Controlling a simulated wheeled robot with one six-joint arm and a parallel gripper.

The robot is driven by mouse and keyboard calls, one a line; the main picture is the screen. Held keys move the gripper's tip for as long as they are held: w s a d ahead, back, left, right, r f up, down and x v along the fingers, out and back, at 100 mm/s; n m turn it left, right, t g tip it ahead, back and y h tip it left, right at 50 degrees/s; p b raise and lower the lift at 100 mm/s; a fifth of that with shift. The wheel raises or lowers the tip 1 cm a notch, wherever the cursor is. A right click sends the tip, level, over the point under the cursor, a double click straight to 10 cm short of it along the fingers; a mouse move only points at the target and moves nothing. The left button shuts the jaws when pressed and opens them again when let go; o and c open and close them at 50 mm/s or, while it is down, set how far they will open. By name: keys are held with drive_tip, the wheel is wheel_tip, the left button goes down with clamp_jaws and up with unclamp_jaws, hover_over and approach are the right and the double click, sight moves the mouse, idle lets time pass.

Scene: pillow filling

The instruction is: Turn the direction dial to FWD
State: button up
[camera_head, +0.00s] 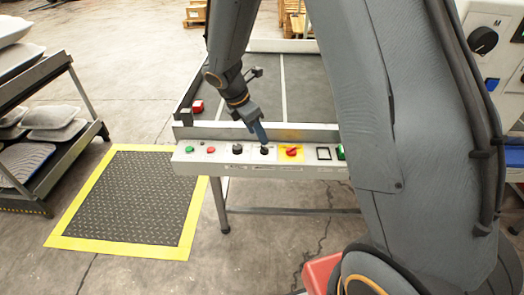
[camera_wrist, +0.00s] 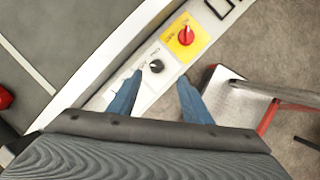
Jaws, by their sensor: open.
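A row of controls runs along the light front panel (camera_head: 215,158) of the table. Two small black dials sit on it, a left one (camera_head: 237,149) and a right one (camera_head: 264,151). Their labels are too small to read in the head view, so I cannot tell which is the direction dial. My gripper (camera_head: 262,138) is just above the right dial, fingers pointing down. In the wrist view, one black dial (camera_wrist: 156,66) shows near and between the tips of my open gripper (camera_wrist: 160,77). Nothing is held. I cannot tell whether the fingers touch the dial.
A red knob on a yellow plate (camera_head: 291,152) is just right of the dials, and shows in the wrist view (camera_wrist: 185,36). A green button (camera_head: 188,149) and red button (camera_head: 211,150) lie left. A yellow-edged mat (camera_head: 135,200) is on the floor; a pillow rack (camera_head: 40,125) stands left.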

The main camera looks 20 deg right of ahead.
sight(262, 150)
drive_tip(key=shift+n, duration=0.3)
drive_tip(key=x, duration=0.8)
drive_tip(key=shift+w+f, duration=0.15)
drive_tip(key=shift+w, duration=0.2)
drive_tip(key=shift+c, duration=0.3)
drive_tip(key=shift+a, duration=0.1)
drive_tip(key=c, duration=1)
